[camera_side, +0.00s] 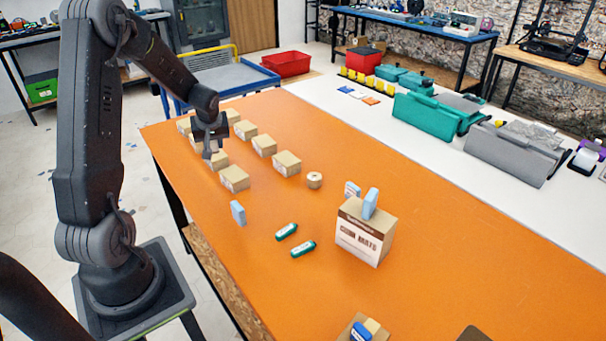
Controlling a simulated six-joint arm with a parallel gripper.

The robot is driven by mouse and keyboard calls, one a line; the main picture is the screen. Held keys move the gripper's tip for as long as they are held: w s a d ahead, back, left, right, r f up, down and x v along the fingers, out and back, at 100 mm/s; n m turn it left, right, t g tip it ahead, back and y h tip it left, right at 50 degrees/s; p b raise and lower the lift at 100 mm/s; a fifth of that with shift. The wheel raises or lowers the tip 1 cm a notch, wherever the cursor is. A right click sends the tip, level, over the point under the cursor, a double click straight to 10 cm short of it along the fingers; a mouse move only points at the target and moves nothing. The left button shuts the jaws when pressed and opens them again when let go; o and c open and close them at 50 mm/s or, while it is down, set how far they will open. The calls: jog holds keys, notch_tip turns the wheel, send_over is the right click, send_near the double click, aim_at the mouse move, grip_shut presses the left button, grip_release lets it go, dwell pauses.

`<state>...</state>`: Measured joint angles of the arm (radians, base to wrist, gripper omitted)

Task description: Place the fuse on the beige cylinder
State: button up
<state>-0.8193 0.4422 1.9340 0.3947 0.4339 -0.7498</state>
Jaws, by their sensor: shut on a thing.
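The beige cylinder (314,180) stands upright on the orange table, right of the rows of small cardboard boxes, with its top bare. My gripper (208,152) points down over the left part of the table, among the box rows and well left of the cylinder. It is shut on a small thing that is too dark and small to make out. I cannot pick out the fuse for certain. Two small green-and-white pieces, one (287,231) behind the other (303,249), lie on the table in front of the cylinder.
Several small cardboard boxes (235,179) stand around and below my gripper. A light blue piece (238,213) stands near the left edge. A larger printed carton (365,233) with a light blue piece (370,203) on top stands right of the cylinder.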

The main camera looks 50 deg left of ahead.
jog(key=w+d+r+m+t+h, duration=0.1)
jog(key=w+d+r+m, duration=0.15)
jog(key=w+d, duration=0.35)
jog(key=w+d+r+m+t, duration=0.1)
jog(key=w+d+m, duration=0.25)
jog(key=w, duration=0.45)
send_over(315, 175)
jog(key=shift+n, duration=0.4)
jog(key=f, duration=0.6)
jog(key=shift+s+a+f, duration=0.15)
jog(key=shift+a+f, duration=0.05)
jog(key=shift+f, duration=0.2)
jog(key=shift+d+f, duration=0.15)
jog(key=shift+f, duration=1.95)
jog(key=o, duration=0.9)
jog(key=shift+f, duration=0.15)
